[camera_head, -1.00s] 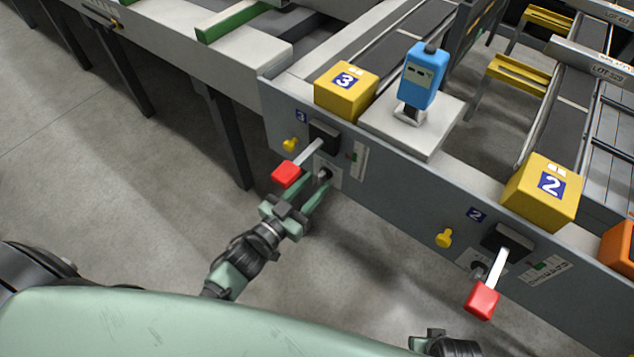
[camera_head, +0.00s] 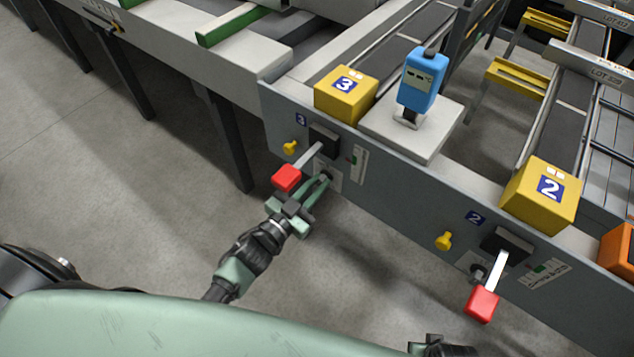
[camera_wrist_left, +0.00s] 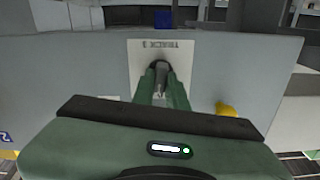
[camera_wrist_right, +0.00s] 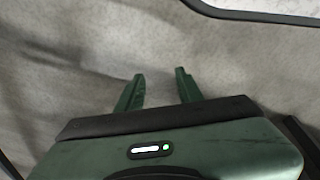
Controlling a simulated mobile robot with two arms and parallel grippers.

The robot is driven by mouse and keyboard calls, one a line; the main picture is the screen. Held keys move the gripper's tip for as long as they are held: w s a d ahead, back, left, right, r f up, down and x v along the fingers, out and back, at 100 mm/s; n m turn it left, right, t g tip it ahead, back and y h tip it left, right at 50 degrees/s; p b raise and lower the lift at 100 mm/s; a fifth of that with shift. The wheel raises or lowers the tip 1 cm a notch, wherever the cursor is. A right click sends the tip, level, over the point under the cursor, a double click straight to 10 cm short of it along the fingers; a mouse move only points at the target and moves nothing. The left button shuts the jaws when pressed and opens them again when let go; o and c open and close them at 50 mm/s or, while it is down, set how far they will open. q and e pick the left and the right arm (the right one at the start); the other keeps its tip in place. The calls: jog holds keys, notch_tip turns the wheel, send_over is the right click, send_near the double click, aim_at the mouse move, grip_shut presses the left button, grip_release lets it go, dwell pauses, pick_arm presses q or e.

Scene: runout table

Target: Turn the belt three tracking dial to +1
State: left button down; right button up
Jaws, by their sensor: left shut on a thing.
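The belt three tracking dial (camera_wrist_left: 160,67) is a small grey knob on a white plate (camera_wrist_left: 180,55) lettered "TRACK 3", which appears upside down in the left wrist view. In the head view the dial (camera_head: 326,177) sits below the red-ended lever of belt three, on the grey side panel. My left gripper (camera_head: 321,183) is shut on the dial, its green fingers on either side of it in the left wrist view (camera_wrist_left: 161,78). The fingers partly hide the dial, and its setting cannot be read. My right gripper (camera_wrist_right: 158,82) is open and empty above the floor.
The belt three lever with its red end (camera_head: 286,177) is close above my left fingers. A yellow knob (camera_head: 290,148) is nearby. Belt two has its own red lever (camera_head: 482,303) and dial (camera_head: 478,272) to the right. The floor in front is clear.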

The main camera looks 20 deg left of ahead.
pick_arm(q)
jog(key=shift+m, duration=1.1)
pick_arm(e)
jog(key=shift+s+f, duration=0.35)
jog(key=shift+f, duration=0.4)
pick_arm(q)
jog(key=c, duration=1.4)
grip_release()
jog(key=shift+c, duration=0.2)
